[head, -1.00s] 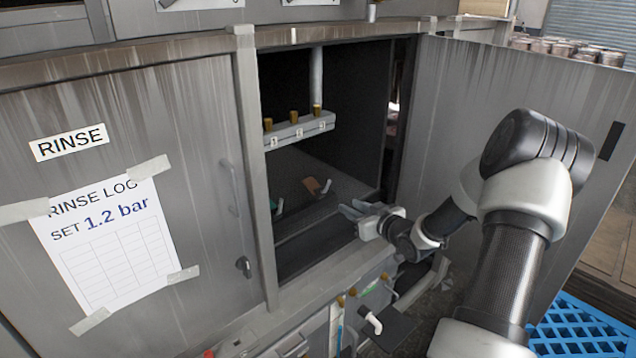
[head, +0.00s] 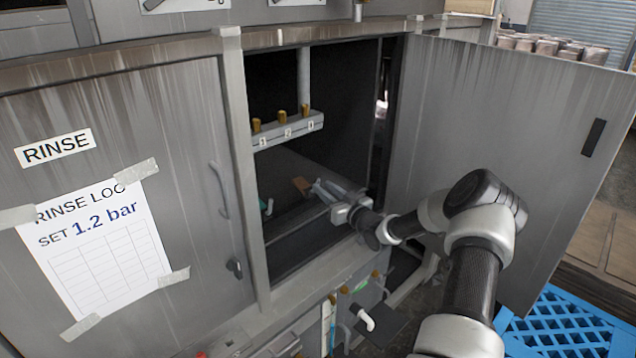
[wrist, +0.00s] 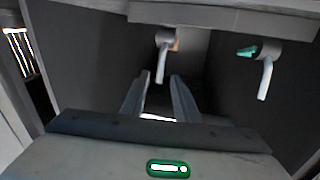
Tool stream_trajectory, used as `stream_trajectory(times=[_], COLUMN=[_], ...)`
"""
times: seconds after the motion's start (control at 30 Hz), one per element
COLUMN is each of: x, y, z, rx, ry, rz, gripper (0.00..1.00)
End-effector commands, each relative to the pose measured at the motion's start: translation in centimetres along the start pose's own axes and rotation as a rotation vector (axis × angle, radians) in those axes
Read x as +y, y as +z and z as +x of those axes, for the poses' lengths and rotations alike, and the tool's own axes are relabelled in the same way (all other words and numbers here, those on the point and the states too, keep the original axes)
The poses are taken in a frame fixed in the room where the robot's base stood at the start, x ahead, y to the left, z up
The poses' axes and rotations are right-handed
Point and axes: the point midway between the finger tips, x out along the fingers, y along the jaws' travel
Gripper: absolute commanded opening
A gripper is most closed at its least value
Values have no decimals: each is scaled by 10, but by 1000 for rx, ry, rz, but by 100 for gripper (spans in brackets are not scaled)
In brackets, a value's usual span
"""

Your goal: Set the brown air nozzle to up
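The brown air nozzle has a brown flap (head: 302,186) and shows inside the open cabinet, just left of my fingertips in the head view. My gripper (head: 320,190) reaches into the cabinet and hides its spout there. In the wrist view the brown nozzle's pale spout (wrist: 161,62) hangs down the picture from a grey body. Its tip appears between my two open fingertips (wrist: 158,77); I cannot tell how deep it sits between them. A teal nozzle shows in the wrist view (wrist: 264,75), to the right, and in the head view (head: 268,207), to the left.
A grey bar (head: 288,131) with several brass pegs and number labels hangs above in the cabinet. The closed RINSE door (head: 120,120) is at left. A white pipe fitting (head: 366,320) sticks out below the opening.

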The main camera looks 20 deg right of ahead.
Motion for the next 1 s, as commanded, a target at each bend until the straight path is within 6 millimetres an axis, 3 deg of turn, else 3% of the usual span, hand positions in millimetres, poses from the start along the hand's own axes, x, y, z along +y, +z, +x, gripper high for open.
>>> stream_trajectory(times=[0.1, 0.3, 0.67, 0.83, 1.0], x=[0, 0, 0, 0, 0], y=[0, 0, 0, 0, 0], z=[22, 42, 47, 47, 47], rx=[1, 0, -1, -1, -1], ry=[1, -1, 0, 0, 0], rz=[0, 0, 0, 0, 0], gripper=[28, 28, 28, 0, 0])
